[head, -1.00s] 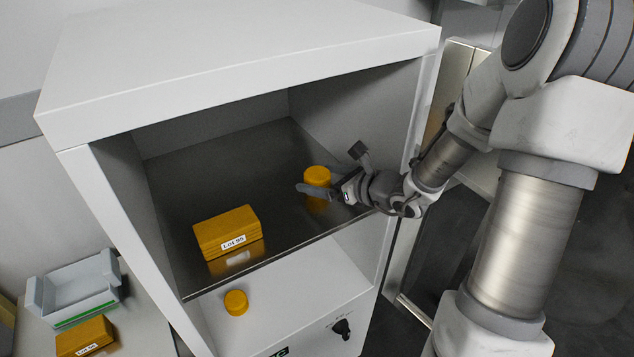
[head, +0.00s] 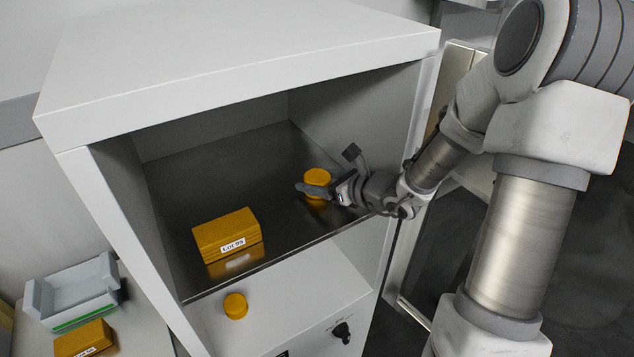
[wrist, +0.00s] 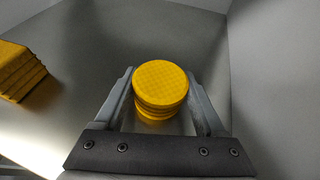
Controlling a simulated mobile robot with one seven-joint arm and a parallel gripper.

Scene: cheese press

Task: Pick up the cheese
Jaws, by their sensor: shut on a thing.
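A round yellow cheese (head: 317,177) is at the right of the dark metal shelf inside the white press cabinet. It also shows from above in the wrist view (wrist: 160,80). My gripper (head: 318,189) reaches in from the right and is shut on this cheese, with one finger on each side. I cannot tell whether the cheese still touches the shelf. The shelf (head: 285,225) is shiny and reflects what stands on it.
A yellow block labelled "Lot 95" (head: 227,235) stands left on the shelf. A grey tray (head: 72,288) and another yellow block (head: 82,340) are at lower left. The cabinet's right wall (head: 400,135) is close to my arm.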

